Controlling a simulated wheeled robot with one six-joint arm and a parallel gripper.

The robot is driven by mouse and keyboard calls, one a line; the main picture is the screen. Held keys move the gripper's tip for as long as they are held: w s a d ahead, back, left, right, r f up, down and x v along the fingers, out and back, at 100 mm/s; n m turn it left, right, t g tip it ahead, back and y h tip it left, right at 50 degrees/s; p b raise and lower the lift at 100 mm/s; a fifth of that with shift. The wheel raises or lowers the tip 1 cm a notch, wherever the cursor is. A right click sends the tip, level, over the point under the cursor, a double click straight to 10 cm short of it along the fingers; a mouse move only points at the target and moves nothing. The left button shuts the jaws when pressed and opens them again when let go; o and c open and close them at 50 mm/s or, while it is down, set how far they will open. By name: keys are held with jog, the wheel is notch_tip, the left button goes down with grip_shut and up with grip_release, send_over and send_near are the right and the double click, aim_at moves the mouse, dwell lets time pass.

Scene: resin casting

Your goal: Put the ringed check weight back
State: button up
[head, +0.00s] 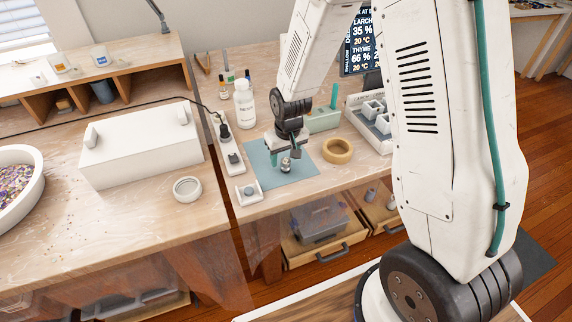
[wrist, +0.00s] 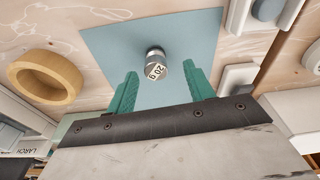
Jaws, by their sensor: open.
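A small metal check weight (wrist: 155,64) with a "20 g" label stands on the blue-grey mat (wrist: 105,45). It also shows in the head view (head: 286,167), on the mat (head: 262,178) under my arm. I cannot make out a ring on it. My gripper (wrist: 146,80) has green fingers, open, with the weight just beyond and between their tips; I cannot tell whether they touch it. In the head view my gripper (head: 284,155) is low over the mat. A second grey weight (head: 248,189) sits in a white holder (head: 243,199) at the mat's left front.
Another white holder (head: 235,168) with a dark piece stands left of the mat. A wooden ring (head: 338,158) lies to the right. A white bottle (head: 244,106) and a tray of moulds (head: 354,116) stand behind. The white lidded box (head: 140,150) is far left.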

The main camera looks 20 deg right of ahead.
aim_at(286, 161)
jog(key=shift+w+d+f, duration=0.1)
jog(key=shift+w+f, duration=0.05)
jog(key=shift+f, duration=0.85)
jog(key=shift+w+d+f, duration=0.1)
jog(key=shift+w+f, duration=0.05)
jog(key=shift+f, duration=0.8)
jog(key=c, duration=1.1)
jog(key=shift+r, duration=0.1)
